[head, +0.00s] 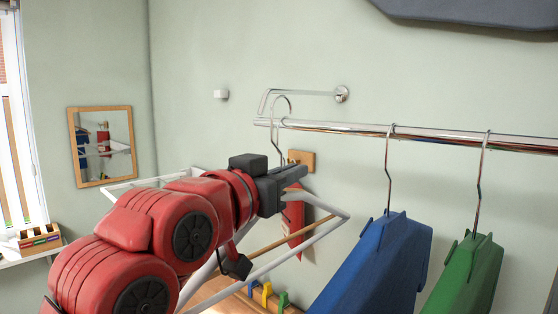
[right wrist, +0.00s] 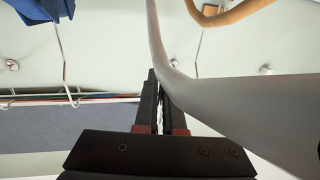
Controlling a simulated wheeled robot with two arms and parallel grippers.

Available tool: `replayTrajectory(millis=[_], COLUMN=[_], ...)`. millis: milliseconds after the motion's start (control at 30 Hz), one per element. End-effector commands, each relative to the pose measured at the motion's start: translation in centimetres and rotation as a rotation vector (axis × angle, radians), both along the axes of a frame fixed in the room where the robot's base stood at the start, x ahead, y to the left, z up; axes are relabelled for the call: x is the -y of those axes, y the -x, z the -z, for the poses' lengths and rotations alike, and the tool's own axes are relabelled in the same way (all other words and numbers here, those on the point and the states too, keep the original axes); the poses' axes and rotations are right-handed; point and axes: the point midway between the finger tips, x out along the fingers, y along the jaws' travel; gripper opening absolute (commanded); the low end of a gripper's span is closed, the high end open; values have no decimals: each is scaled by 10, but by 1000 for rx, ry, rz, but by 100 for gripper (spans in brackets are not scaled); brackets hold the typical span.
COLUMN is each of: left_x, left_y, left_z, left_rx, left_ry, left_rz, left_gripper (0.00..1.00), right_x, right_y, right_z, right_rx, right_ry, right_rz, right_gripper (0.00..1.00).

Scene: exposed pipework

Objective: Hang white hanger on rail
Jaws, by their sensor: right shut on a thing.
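The white hanger (head: 335,208) has a pale triangular frame, a wooden lower bar (head: 290,236) and a thin metal hook (head: 273,112). My right gripper (head: 296,174) is shut on the frame near its top, below the hook. In the right wrist view the gripper (right wrist: 154,78) closes beside the large pale frame (right wrist: 235,100). The chrome rail (head: 345,129) runs rightward from a free left end. The hook overlaps the rail near that end in the head view; I cannot tell whether it rests on it. The left gripper is out of view.
A blue garment (head: 375,262) and a green garment (head: 465,275) hang from the rail further right. A chrome wall bracket (head: 341,94) is behind the rail's left end. A red item (head: 293,222) hangs on the wall below a wooden block. The rail between hook and blue garment is clear.

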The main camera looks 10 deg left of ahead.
Motion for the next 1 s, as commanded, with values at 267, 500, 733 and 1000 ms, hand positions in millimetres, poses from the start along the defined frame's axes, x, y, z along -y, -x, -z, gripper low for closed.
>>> replayTrajectory(millis=[267,500,733,1000], left_x=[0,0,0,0], left_y=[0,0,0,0], left_z=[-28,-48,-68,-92], left_rx=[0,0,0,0], left_ry=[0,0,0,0], left_rz=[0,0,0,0], left_gripper=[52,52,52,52], right_x=[16,27,39,52], right_y=[-20,-38,-54,-72], right_z=[-4,-3,-4,-4], right_rx=[-1,-4,-3,-3], right_ry=[0,1,1,3], right_rz=[3,2,2,2], right_gripper=[0,0,0,0])
